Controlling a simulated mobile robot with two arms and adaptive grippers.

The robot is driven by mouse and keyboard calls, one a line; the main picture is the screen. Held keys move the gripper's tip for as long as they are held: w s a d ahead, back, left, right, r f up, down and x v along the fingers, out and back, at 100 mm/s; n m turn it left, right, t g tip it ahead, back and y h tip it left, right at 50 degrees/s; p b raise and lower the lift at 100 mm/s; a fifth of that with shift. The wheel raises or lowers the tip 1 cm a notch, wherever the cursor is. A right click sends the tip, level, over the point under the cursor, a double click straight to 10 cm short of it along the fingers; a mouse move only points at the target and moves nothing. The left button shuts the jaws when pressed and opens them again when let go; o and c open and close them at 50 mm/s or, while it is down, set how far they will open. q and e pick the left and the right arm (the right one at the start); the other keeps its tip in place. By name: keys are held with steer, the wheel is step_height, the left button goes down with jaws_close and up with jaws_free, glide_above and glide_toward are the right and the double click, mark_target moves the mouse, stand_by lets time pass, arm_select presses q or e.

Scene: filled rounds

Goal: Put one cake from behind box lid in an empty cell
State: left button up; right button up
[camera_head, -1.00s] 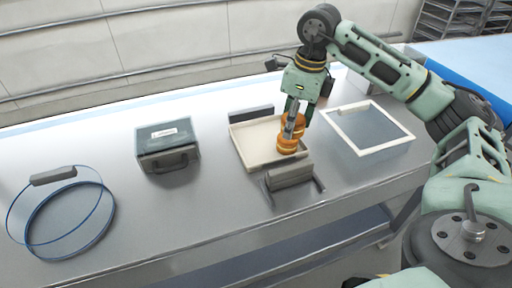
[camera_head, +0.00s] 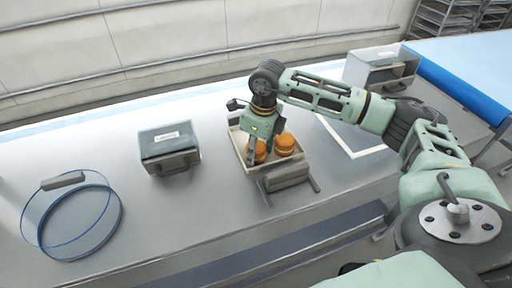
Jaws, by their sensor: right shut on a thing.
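A shallow cream tray (camera_head: 241,146) stands on the metal table near the middle. Two round orange-brown cakes show at it: a right cake (camera_head: 285,144) sits inside the tray, and a left cake (camera_head: 260,153) is partly covered by my fingers. My right gripper (camera_head: 251,156) points down over the tray's left part and is shut on the left cake. I cannot tell whether that cake touches the tray floor. The tray's cells are not clear at this size. My left gripper is not in view.
A grey-green case (camera_head: 170,149) stands left of the tray. A dark grey block (camera_head: 286,177) is in front of the tray. A white-framed panel (camera_head: 368,153) is partly behind my arm; a pale box (camera_head: 378,70) stands behind.

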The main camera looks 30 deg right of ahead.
mark_target(261, 148)
steer(key=shift+f, duration=0.15)
steer(key=o, duration=0.5)
steer(key=shift+r, duration=0.45)
steer(key=r+b, duration=0.1)
steer(key=r, duration=0.2)
steer(key=r+b, duration=0.1)
steer(key=r, duration=0.3)
steer(key=s+r+b, duration=0.1)
steer(key=r, duration=0.2)
steer(key=shift+d+r+b, duration=0.3)
steer(key=shift+d, duration=0.05)
steer(key=shift+s+r, duration=0.15)
steer(key=shift+r, duration=0.25)
